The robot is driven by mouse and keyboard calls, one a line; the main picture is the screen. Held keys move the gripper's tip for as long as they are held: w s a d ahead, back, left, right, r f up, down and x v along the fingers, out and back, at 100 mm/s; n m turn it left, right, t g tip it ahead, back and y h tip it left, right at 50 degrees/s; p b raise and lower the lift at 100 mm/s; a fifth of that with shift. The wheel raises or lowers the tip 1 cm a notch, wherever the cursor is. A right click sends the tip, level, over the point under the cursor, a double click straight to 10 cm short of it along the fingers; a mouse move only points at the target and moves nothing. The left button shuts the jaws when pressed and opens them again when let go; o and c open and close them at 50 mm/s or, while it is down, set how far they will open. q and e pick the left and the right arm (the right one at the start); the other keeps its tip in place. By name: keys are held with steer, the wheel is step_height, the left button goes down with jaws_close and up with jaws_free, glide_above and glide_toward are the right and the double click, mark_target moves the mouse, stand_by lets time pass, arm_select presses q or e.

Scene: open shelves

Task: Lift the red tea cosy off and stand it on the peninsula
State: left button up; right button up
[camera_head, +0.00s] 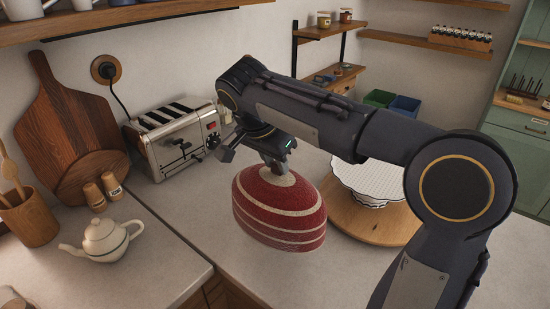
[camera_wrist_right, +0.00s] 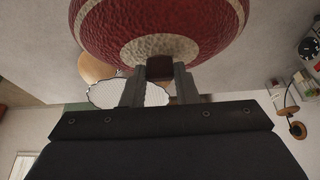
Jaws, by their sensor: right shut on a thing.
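The red tea cosy (camera_head: 280,212) with cream stripes hangs from my right gripper (camera_head: 272,163), which is shut on the knob at its top. It is in front of the toaster and left of the round wooden board, and appears to be above the counter; the exact gap is hard to tell. In the right wrist view the cosy (camera_wrist_right: 160,25) fills the top, with the right gripper (camera_wrist_right: 160,70) closed on its knob. The peninsula (camera_head: 300,285) is the pale worktop under and around the cosy. A white teapot (camera_head: 102,240) stands uncovered on the left counter. My left gripper is not in view.
A white scalloped dish (camera_head: 367,183) sits on a round wooden board (camera_head: 385,225) to the right. A steel toaster (camera_head: 178,140), cutting boards (camera_head: 75,125), two shakers (camera_head: 103,190) and a utensil pot (camera_head: 30,217) stand at the left. The front worktop is clear.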

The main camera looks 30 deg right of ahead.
mark_target(275, 171)
step_height(275, 171, down, 3)
steer(key=shift+w+f+b, duration=0.1)
steer(key=shift+b, duration=1)
step_height(275, 171, down, 9)
steer(key=b, duration=0.7)
steer(key=shift+b, duration=0.35)
steer(key=o, duration=0.9)
steer(key=shift+o, duration=0.2)
steer(key=shift+f, duration=0.1)
steer(key=v, duration=0.8)
steer(key=shift+d+p, duration=0.1)
steer(key=shift+p, duration=0.3)
